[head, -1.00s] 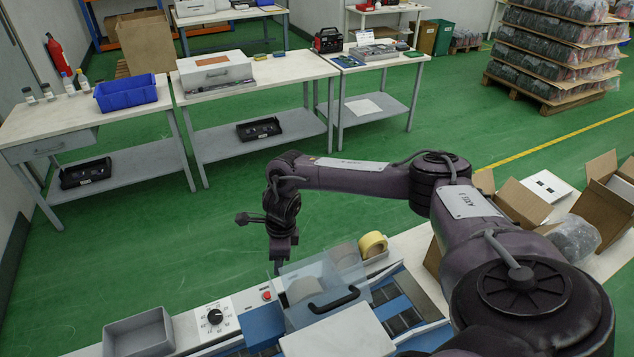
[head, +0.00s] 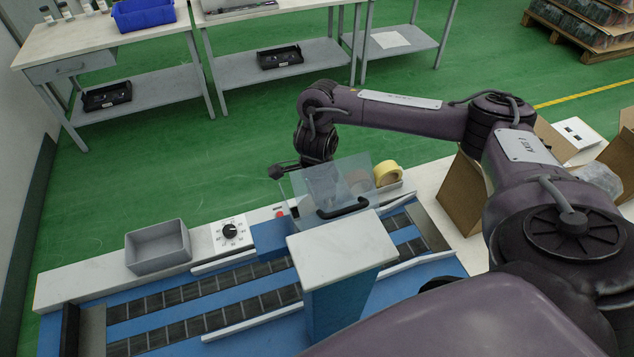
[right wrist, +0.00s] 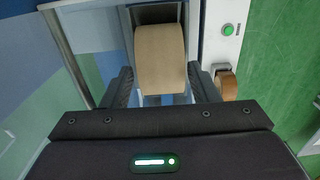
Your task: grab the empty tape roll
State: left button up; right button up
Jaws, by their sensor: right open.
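In the right wrist view a wide tan tape roll (right wrist: 160,50) sits in the packing machine, ahead of and between the spread fingers of my right gripper (right wrist: 161,84). The fingers are open, and I see no clear contact with the roll. Whether tape is left on it I cannot tell. A smaller brown roll (right wrist: 228,86) stands on the white edge to the right. A yellow tape roll (head: 390,178) stands right of the cover. My left gripper is out of view.
The machine's conveyor (head: 190,302) runs along the front, with a grey bin (head: 158,248), a dial (head: 230,232) and a red button (head: 280,211) behind it. A white-topped blue block (head: 342,247) stands close in front of the cover. Open cardboard boxes (head: 462,190) are at right.

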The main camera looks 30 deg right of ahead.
jog(key=shift+f, duration=0.5)
jog(key=shift+w+f, duration=0.1)
jog(key=shift+f, duration=0.4)
jog(key=c, duration=0.7)
jog(key=shift+c, duration=0.2)
jog(key=shift+r, duration=0.5)
notch_tip(320, 180, up, 2)
jog(key=shift+r, duration=0.15)
notch_tip(320, 180, up, 17)
jog(key=p, duration=0.4)
jog(key=shift+p, duration=0.35)
